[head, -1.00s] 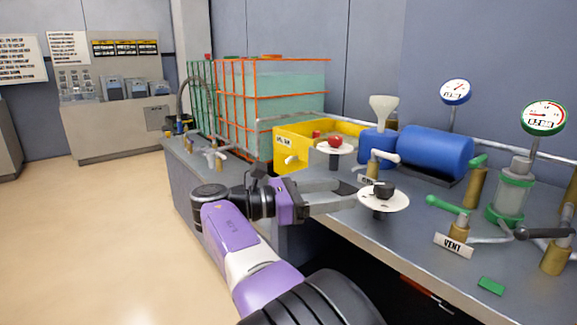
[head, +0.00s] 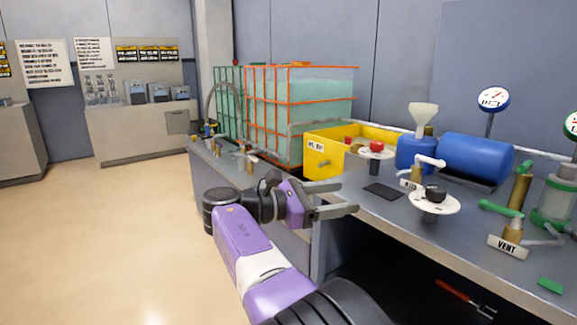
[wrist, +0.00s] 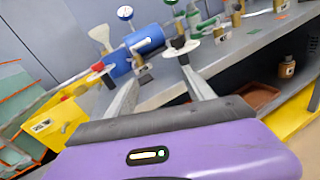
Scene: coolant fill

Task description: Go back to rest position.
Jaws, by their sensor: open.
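My gripper (head: 338,200) is open and empty. In the head view it hangs at the bench's front edge, left of the white disc with the black knob (head: 435,194) and apart from it. In the wrist view my gripper's two grey fingers (wrist: 162,100) are spread with nothing between them. Beyond them stand the black knob on its white disc (wrist: 180,46) and the blue tank (wrist: 150,38).
The grey bench (head: 390,212) carries a yellow bin (head: 322,158), a red knob (head: 376,146), a blue tank (head: 475,158), a VENT valve (head: 508,246) and caged tanks (head: 300,110). A red-handled tool (head: 455,290) lies under the bench. The floor (head: 110,230) at left is clear.

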